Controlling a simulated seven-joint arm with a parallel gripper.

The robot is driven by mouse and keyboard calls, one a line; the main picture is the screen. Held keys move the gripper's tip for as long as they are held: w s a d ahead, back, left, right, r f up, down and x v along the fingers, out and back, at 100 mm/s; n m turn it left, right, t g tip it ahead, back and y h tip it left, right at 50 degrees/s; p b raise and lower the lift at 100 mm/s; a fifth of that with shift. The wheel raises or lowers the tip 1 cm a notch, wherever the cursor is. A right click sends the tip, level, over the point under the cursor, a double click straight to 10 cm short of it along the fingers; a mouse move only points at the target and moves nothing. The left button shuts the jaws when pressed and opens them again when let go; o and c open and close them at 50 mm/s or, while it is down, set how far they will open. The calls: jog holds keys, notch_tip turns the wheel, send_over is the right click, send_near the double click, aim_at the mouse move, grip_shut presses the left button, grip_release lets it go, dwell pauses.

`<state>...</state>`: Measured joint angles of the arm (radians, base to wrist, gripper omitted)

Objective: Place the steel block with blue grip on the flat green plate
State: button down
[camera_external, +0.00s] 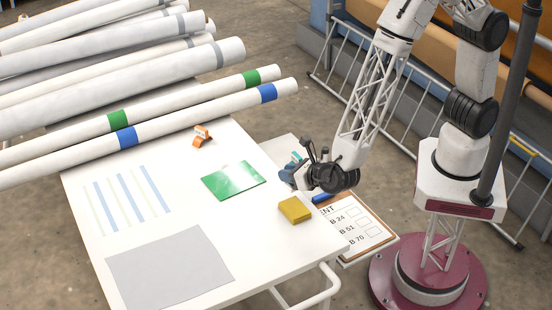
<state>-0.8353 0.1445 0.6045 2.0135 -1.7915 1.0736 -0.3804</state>
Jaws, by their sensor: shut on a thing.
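The flat green plate (233,181) lies on the white table, left of my gripper, with nothing on it. My gripper (299,174) is low at the table's right side, pointing left. It is shut on a small blue-grey piece (287,173), which looks like the steel block with blue grip. The gripper covers much of this piece, and I cannot tell whether it touches the surface below.
A yellow block (295,210) lies in front of my gripper. A small orange-and-white item (202,136) stands behind the green plate. A clipboard (357,232) lies at the right edge. Long white rolls (120,85) fill the back left; a grey sheet (170,268) lies in front.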

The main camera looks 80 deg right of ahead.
jog(key=w+d, duration=0.5)
jog(key=d, duration=0.6)
jog(key=shift+w+r+m+h, duration=0.2)
jog(key=shift+w+m+h, duration=0.15)
jog(key=shift+m+h, duration=0.05)
jog(key=shift+w, duration=0.1)
send_over(230, 177)
jog(key=shift+a+f, duration=0.1)
jog(key=shift+f, duration=0.7)
jog(key=shift+f, duration=1.7)
jog(key=shift+f, duration=0.15)
jog(key=c, duration=1)
grip_release()
